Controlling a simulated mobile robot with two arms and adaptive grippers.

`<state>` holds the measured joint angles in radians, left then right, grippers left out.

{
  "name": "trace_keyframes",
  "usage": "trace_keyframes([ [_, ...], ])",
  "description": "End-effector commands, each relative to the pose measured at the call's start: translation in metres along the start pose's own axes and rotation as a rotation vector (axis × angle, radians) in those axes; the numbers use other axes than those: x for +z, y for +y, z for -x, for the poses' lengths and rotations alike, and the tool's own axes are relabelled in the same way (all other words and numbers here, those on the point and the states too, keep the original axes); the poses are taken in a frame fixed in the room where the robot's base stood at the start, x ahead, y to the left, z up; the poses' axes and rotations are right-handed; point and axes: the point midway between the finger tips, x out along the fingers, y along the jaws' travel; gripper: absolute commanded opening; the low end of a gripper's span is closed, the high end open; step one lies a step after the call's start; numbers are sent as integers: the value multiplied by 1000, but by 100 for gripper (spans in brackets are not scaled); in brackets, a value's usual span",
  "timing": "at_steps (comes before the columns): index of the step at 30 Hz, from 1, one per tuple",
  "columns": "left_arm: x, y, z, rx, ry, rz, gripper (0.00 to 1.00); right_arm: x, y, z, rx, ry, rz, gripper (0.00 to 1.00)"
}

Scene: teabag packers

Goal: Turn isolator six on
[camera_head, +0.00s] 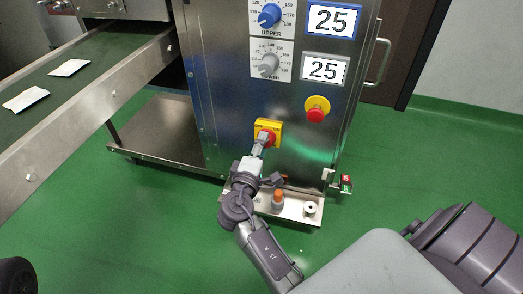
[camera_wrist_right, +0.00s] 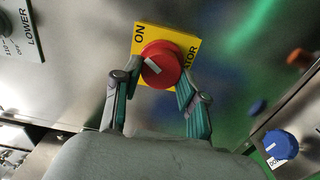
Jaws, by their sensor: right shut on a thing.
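The isolator is a red rotary knob (camera_head: 271,138) on a yellow plate (camera_head: 274,125), fixed to the front of the steel cabinet. In the right wrist view, the red knob (camera_wrist_right: 166,60) has a white mark slanting across its face. The yellow plate (camera_wrist_right: 184,38) there reads "ON" and part of a word ending in "ATOR". My right gripper (camera_head: 262,146) is at the knob; in the wrist view its two fingers (camera_wrist_right: 162,74) are closed on the knob's left and right sides. The number six cannot be read. My left gripper is not in view.
A red emergency button (camera_head: 316,114) on a yellow base sits right of the isolator. Blue (camera_head: 269,15) and grey (camera_head: 268,66) dials and two displays reading 25 are above. A low steel shelf (camera_head: 293,208) with small knobs lies below. A green conveyor (camera_head: 75,90) runs left.

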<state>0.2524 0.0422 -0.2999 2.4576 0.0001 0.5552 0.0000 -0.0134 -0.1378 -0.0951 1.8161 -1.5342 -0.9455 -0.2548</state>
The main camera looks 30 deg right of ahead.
Motion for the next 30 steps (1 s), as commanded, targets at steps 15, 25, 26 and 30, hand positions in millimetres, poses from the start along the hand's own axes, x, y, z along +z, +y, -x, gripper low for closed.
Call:
trace_keyframes([
  [15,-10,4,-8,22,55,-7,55,0,1,-1,1,0,-219,7],
  [25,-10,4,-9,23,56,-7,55,0,2,-1,1,-1,-234,7],
  [26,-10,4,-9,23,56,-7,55,0,2,-1,1,-1,-234,7],
  [30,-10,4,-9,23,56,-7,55,0,2,-1,1,-1,-234,44],
])
